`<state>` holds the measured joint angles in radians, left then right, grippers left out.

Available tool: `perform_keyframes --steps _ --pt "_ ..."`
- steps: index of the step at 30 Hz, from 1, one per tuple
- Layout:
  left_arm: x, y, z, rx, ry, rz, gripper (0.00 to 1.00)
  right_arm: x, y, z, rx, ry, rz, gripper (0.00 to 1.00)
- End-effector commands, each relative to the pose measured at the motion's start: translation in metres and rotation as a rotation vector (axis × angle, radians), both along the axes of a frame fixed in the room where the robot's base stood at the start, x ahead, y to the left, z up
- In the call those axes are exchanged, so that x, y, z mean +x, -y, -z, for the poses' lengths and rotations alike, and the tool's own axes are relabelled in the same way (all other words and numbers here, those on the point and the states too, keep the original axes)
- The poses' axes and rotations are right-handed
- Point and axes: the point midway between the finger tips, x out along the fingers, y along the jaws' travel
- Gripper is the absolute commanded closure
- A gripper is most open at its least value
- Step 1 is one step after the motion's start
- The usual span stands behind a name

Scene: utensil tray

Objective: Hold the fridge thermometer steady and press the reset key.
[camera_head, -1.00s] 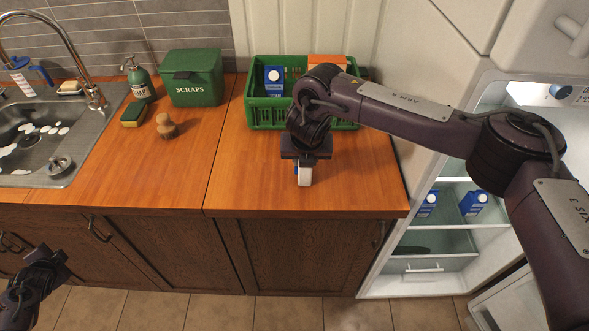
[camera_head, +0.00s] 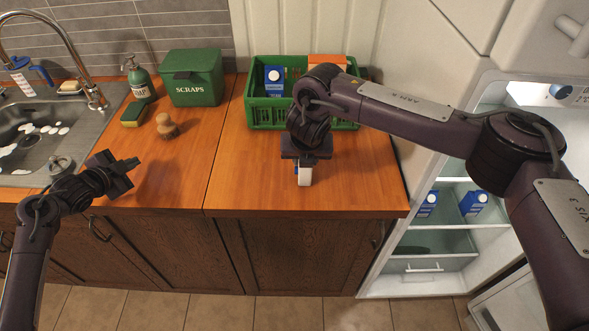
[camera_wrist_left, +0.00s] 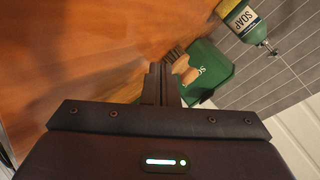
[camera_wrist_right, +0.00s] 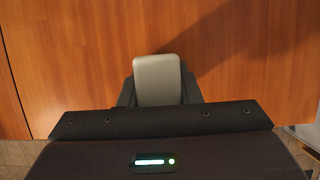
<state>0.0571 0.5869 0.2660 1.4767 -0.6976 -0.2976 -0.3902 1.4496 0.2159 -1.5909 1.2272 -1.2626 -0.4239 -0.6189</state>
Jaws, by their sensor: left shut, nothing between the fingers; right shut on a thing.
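The fridge thermometer (camera_head: 305,176) shows as a small white body with a little blue at its left edge, upright just above or on the wooden counter. Its pale, plain side shows in the right wrist view (camera_wrist_right: 157,80); I cannot see the reset key. My right gripper (camera_head: 303,164) is shut on it from above. My left gripper (camera_head: 132,163) is shut and empty, over the counter's front part left of the thermometer. Its closed fingers (camera_wrist_left: 159,82) show in the left wrist view.
A green crate (camera_head: 263,117) with cartons stands behind the thermometer. A scraps bin (camera_head: 193,80), soap bottle (camera_head: 139,82), sponge (camera_head: 133,114) and wooden brush (camera_head: 167,126) stand to the left, by the sink (camera_head: 40,140). The fridge (camera_head: 435,242) is open at right. Counter between the grippers is clear.

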Motion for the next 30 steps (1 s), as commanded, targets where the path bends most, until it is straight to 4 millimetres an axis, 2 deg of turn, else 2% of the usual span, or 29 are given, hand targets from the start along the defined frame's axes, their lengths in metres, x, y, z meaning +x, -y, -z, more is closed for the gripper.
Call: perform_keyframes --steps 1,9,15,18,21,25,30 --pt "0.005 0.027 0.000 -0.053 -0.009 0.035 1.00 0.000 0.000 0.000 0.000 0.000 0.000 0.96" --pt "0.011 0.161 0.007 -0.316 -0.124 0.212 1.00 0.000 0.000 0.000 0.000 0.000 0.000 0.96" --pt "0.001 0.245 0.008 -0.467 -0.236 0.316 1.00 0.000 0.000 0.000 0.000 0.000 0.000 0.96" --pt "-0.005 0.272 0.008 -0.512 -0.281 0.350 1.00 0.000 0.000 0.000 0.000 0.000 0.000 0.96" --pt "-0.009 0.289 0.007 -0.539 -0.311 0.371 1.00 0.000 0.000 0.000 0.000 0.000 0.000 0.96" --pt "-0.012 0.298 0.007 -0.553 -0.328 0.382 1.00 0.000 0.000 0.000 0.000 0.000 0.000 0.96" --pt "-0.012 0.298 0.007 -0.554 -0.330 0.383 1.00 0.000 0.000 0.000 0.000 -0.001 0.000 0.96"
